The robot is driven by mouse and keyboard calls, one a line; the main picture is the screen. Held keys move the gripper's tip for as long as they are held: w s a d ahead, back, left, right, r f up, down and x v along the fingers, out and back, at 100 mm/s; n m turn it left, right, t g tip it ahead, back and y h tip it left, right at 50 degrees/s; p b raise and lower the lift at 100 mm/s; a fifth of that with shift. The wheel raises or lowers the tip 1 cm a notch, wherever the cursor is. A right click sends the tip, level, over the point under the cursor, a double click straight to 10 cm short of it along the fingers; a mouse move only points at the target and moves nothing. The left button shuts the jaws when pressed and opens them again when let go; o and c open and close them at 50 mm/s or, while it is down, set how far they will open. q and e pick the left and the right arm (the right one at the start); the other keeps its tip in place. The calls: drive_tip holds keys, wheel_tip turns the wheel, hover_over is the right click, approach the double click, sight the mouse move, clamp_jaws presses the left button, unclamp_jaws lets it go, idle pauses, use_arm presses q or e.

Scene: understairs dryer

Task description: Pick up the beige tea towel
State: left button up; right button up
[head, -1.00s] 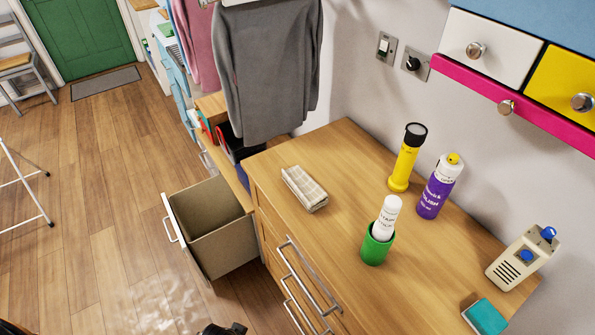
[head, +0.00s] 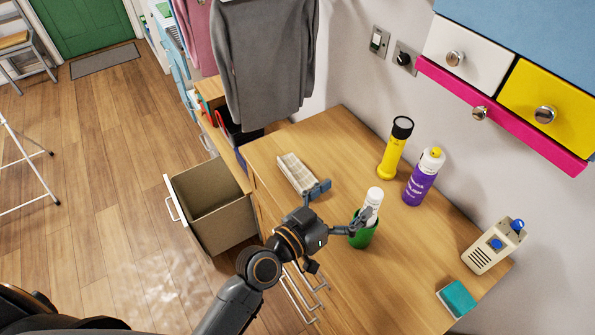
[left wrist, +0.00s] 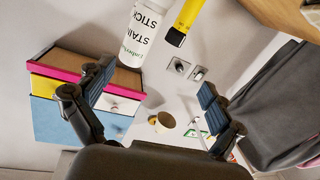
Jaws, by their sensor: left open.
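The beige tea towel (head: 294,170) lies folded into a small pale block on the wooden worktop, near its left edge, in the head view. My left gripper (head: 341,207) is open and empty, just right of and nearer than the towel. One finger shows close to the towel's near end; I cannot tell whether it touches. The other finger overlaps the green cup. In the left wrist view my open gripper (left wrist: 153,98) has its two fingers spread wide, and the towel does not show there. My right gripper is not in view.
A green cup (head: 362,237) holds a white stain stick (head: 374,198). Behind stand a yellow torch (head: 392,155) and a purple spray can (head: 420,182). A beige device (head: 492,247) and teal sponge (head: 459,297) lie right. An open drawer (head: 212,205) juts out left.

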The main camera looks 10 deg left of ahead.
sight(300, 173)
use_arm(q)
drive_tip(key=w+a+r+n+t+y, duration=0.4)
drive_tip(key=w+a+n+t+y, duration=0.15)
drive_tip(key=w+n+y, duration=0.45)
drive_tip(key=s+a+f+n+g+y, duration=0.25)
drive_tip(key=f+g+y, duration=0.55)
drive_tip(key=f, duration=0.5)
drive_tip(key=shift+m+g+h, duration=0.25)
drive_tip(key=shift+g+h, duration=0.25)
drive_tip(key=shift+g, duration=0.15)
drive_tip(key=b+x, duration=0.4)
drive_tip(key=f+b+x, duration=0.1)
drive_tip(key=b+x, duration=0.1)
drive_tip(key=shift+d+f+b, duration=0.1)
drive_tip(key=shift+d+b, duration=0.05)
drive_tip(key=shift+b, duration=0.25)
drive_tip(key=shift+w+a+b, duration=0.35)
drive_tip(key=shift+w+b, duration=0.1)
drive_tip(key=shift+b, duration=0.05)
drive_tip(key=w+f+b, duration=0.1)
drive_tip(key=b, duration=0.2)
drive_tip(key=w+a+f+b, duration=0.1)
drive_tip(key=w+b, duration=0.1)
drive_tip(key=b, duration=0.1)
drive_tip(key=shift+w+a+f, duration=0.1)
drive_tip(key=shift+f, duration=0.2)
drive_tip(key=shift+w+a+b, duration=0.3)
drive_tip(key=shift+w+b, duration=0.2)
drive_tip(key=shift+b, duration=0.35)
